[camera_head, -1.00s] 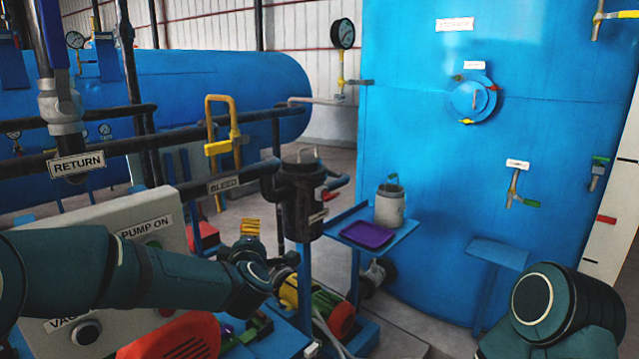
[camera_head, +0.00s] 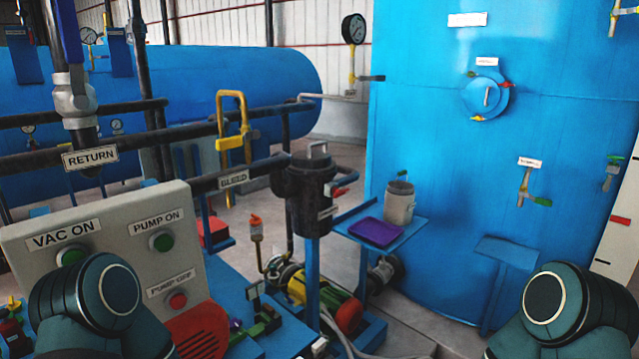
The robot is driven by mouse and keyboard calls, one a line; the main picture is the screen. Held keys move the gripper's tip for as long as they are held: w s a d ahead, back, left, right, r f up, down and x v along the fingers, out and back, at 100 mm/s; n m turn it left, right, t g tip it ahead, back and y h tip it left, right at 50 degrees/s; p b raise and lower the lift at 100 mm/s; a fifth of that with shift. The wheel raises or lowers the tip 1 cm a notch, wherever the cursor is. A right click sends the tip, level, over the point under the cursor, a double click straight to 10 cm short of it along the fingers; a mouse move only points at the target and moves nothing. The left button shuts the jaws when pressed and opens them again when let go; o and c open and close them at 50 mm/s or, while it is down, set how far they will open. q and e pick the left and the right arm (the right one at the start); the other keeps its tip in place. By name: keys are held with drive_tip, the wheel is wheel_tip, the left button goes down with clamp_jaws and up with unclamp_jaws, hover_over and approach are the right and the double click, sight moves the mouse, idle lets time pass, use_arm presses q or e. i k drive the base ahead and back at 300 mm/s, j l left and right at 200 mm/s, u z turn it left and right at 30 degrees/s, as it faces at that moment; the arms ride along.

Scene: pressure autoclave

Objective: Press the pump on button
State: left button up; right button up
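The pump on button (camera_head: 162,241) is a round green button in a dark ring, under the PUMP ON label (camera_head: 157,223) on a light grey control box (camera_head: 115,230). Nothing covers it in the head view. My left arm shows at the lower left in front of the box and my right arm at the lower right. Neither gripper's fingers are visible.
Black pipes with a yellow valve handle (camera_head: 232,125) run above and behind the box. A black filter housing (camera_head: 308,190) stands to its right. A blue shelf with a purple tray (camera_head: 375,232) is beside the large blue tank (camera_head: 440,140).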

sight(164, 242)
drive_tip(key=u, duration=1.25)
